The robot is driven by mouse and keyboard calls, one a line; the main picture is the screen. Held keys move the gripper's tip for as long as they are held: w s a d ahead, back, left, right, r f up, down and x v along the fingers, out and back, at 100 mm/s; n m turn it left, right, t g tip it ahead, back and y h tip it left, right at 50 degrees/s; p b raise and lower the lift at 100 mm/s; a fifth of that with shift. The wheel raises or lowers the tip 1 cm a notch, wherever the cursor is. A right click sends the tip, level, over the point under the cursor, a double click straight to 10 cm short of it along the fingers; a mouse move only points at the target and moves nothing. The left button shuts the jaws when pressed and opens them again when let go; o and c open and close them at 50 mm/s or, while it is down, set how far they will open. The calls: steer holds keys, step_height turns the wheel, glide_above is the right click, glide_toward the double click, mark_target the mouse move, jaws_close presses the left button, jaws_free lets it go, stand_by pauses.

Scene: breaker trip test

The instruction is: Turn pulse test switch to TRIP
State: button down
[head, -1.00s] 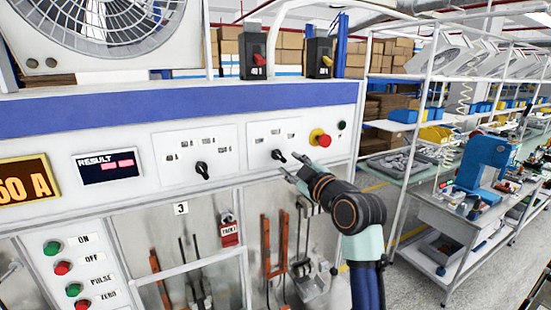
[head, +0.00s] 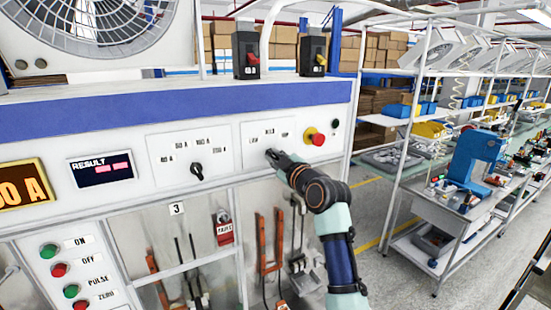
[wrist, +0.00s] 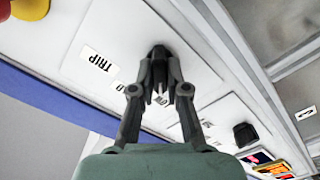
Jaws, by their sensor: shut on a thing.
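The pulse test switch is a black rotary knob (wrist: 158,52) on a white plate (head: 252,130) on the panel front. My gripper (head: 276,158) is at this knob and covers most of it in the head view. In the wrist view my gripper (wrist: 161,78) has its two fingers closed in on the knob, one on each side. The TRIP label (wrist: 100,62) shows to the left of the knob in the wrist view. The knob's pointer is hidden, so its setting cannot be told.
A second black selector knob (head: 197,172) is on the plate to the left. A red stop button (head: 316,138) on a yellow base sits close by on the right. Two breakers (head: 246,55) (head: 313,52) stand on the ledge above. A fan (head: 95,35) is at top left.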

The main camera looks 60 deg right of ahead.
steer(key=shift+m, duration=0.3)
steer(key=m+p, duration=0.1)
steer(key=m, duration=0.3)
steer(key=shift+r, duration=0.1)
steer(key=m+p, duration=0.1)
steer(key=m, duration=0.3)
steer(key=shift+d+m, duration=0.1)
steer(key=shift+m, duration=0.3)
steer(key=m+p, duration=0.2)
steer(key=m, duration=0.2)
steer(key=shift+s+m+p, duration=0.1)
steer(key=shift+m+p, duration=0.85)
steer(key=shift+m, duration=1.25)
steer(key=c, duration=1.2)
jaws_free()
steer(key=shift+o, duration=0.2)
